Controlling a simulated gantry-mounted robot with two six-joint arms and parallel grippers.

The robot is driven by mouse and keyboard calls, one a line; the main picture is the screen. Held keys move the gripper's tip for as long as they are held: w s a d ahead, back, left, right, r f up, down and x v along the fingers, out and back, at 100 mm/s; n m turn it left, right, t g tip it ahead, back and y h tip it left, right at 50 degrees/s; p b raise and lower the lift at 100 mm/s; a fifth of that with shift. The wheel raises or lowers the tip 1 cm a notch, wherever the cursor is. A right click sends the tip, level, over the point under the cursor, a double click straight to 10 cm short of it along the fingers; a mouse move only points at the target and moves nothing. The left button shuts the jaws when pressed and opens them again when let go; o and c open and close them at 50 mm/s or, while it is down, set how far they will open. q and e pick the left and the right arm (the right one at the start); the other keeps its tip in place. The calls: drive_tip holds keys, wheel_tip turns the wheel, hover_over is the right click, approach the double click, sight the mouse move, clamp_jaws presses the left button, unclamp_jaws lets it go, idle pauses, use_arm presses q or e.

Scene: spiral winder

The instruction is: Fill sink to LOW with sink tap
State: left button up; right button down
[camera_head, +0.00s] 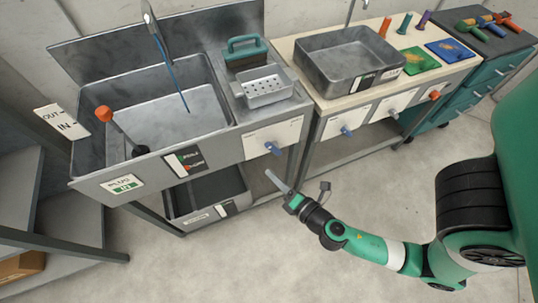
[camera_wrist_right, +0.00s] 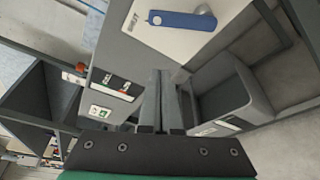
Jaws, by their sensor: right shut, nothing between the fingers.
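The large grey metal sink (camera_head: 92,97) is at the left in the head view. Its tap (camera_head: 154,22) stands at the back, and a thin blue stream (camera_head: 173,77) runs from it to the basin floor. The water depth is hard to tell. A blue tap handle (camera_head: 272,148) sits on the white front panel; it also shows at the top of the right wrist view (camera_wrist_right: 183,20). A level gauge (camera_head: 185,160) is on the sink front, its reading too small to tell. My right gripper (camera_head: 277,184) is shut and empty, below and apart from the blue handle. My left gripper is out of view.
An orange-topped plug lever (camera_head: 120,128) stands at the sink's left front, above a PLUG IN label (camera_head: 123,184). A lower bin (camera_head: 205,195) sits beneath. A second basin (camera_head: 345,60) is at right, with blue and orange handles on its counter front. Floor before the counters is clear.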

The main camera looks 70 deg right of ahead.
sight(274, 149)
drive_tip(key=w+d+p, duration=0.3)
drive_tip(key=d+p, duration=0.1)
drive_tip(key=d, duration=0.2)
drive_tip(key=shift+w+r, duration=0.35)
drive_tip(key=shift+r, duration=0.05)
drive_tip(key=shift+w, duration=0.1)
